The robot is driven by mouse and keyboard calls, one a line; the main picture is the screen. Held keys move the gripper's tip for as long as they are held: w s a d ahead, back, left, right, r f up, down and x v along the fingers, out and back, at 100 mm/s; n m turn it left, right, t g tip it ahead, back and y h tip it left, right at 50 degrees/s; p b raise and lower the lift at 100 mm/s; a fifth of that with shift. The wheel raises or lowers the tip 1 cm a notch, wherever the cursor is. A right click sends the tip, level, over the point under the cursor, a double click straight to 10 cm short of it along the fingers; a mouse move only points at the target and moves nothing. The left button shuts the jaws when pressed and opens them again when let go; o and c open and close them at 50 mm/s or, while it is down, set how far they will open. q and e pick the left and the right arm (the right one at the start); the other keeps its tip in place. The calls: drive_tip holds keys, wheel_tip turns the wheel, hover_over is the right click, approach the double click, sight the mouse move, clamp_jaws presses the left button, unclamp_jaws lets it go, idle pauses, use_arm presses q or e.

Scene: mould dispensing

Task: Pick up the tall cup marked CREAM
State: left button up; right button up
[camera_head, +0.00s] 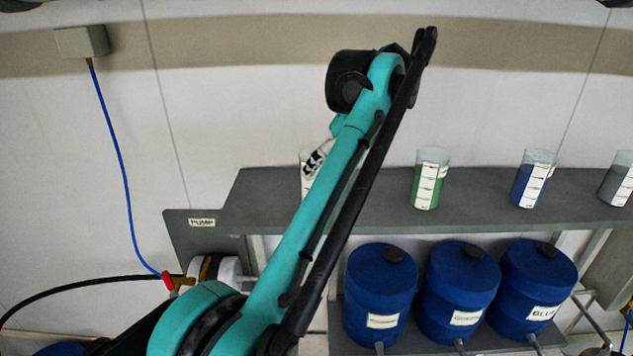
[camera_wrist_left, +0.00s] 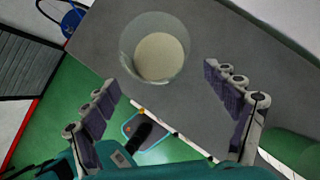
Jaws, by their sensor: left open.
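The tall cup (camera_wrist_left: 158,50) stands on the grey shelf in the left wrist view, a clear cup with cream-coloured contents seen from above. In the head view, the cup (camera_head: 306,186) is at the shelf's left part, mostly hidden behind my left arm. Its marking cannot be read. My left gripper (camera_wrist_left: 161,80) is open and empty, its two fingers spread wide on either side of the near edge of the cup. In the head view, only part of the left gripper (camera_head: 319,158) shows beside the arm, close to the cup. My right gripper is not seen.
On the grey shelf (camera_head: 385,212), a green-filled cup (camera_head: 427,178), a blue-filled cup (camera_head: 532,178) and a grey-filled cup (camera_head: 617,180) stand to the right. Blue drums (camera_head: 380,292) sit below. A PUMP plate (camera_head: 202,222) and hoses are at left.

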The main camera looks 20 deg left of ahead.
use_arm(q)
drive_tip(key=a+f, duration=0.1)
drive_tip(key=w+a+f, duration=0.2)
drive_tip(key=shift+a+f+p, duration=0.2)
drive_tip(key=shift+f+p, duration=0.05)
drive_tip(key=shift+p, duration=0.05)
drive_tip(key=shift+a+f, duration=0.15)
drive_tip(key=shift+f, duration=0.2)
drive_tip(key=shift+s+d+f, duration=0.1)
drive_tip(key=shift+d, duration=0.25)
drive_tip(key=shift+a, duration=0.25)
drive_tip(key=c, duration=1.7)
drive_tip(key=shift+o, duration=0.2)
drive_tip(key=shift+d, duration=0.1)
